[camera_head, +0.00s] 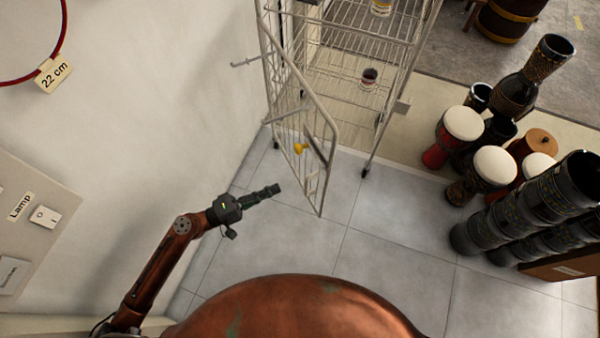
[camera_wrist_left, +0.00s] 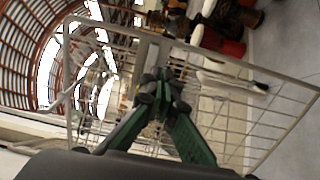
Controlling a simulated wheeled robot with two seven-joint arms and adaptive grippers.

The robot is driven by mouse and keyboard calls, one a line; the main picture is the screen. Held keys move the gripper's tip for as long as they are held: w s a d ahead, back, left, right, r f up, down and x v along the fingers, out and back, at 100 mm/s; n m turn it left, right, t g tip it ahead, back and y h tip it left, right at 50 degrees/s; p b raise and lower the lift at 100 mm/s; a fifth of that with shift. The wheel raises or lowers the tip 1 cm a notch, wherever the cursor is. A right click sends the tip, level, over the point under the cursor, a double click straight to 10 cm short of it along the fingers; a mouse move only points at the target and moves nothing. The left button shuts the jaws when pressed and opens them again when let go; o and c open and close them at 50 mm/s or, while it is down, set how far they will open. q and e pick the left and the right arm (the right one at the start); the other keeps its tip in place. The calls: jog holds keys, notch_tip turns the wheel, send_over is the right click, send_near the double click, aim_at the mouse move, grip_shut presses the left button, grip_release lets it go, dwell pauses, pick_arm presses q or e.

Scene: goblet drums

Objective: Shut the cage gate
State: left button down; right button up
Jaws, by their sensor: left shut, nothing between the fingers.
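The wire cage gate (camera_head: 308,150) stands swung open from the left side of the wire cage (camera_head: 345,40), angled out toward me. It carries a yellow knob or tag and a flat plate. My left gripper (camera_head: 276,189) is shut and empty, to the left of the gate and a little below it in the head view. In the left wrist view the gate (camera_wrist_left: 265,110) spreads behind the shut fingers (camera_wrist_left: 157,88); I cannot tell whether they touch it. My right gripper is not in view.
A white wall (camera_head: 150,90) runs along the left, with a lamp switch (camera_head: 44,216). Several goblet drums (camera_head: 493,167) stand on the right. The grey tiled floor (camera_head: 390,240) between is clear. A small can (camera_head: 370,77) sits on a cage shelf.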

pick_arm(q)
jog(key=p+x, duration=0.1)
jog(key=x, duration=1.3)
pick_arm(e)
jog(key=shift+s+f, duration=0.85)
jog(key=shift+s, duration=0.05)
pick_arm(q)
jog(key=shift+s+r, duration=0.1)
jog(key=shift+d, duration=0.1)
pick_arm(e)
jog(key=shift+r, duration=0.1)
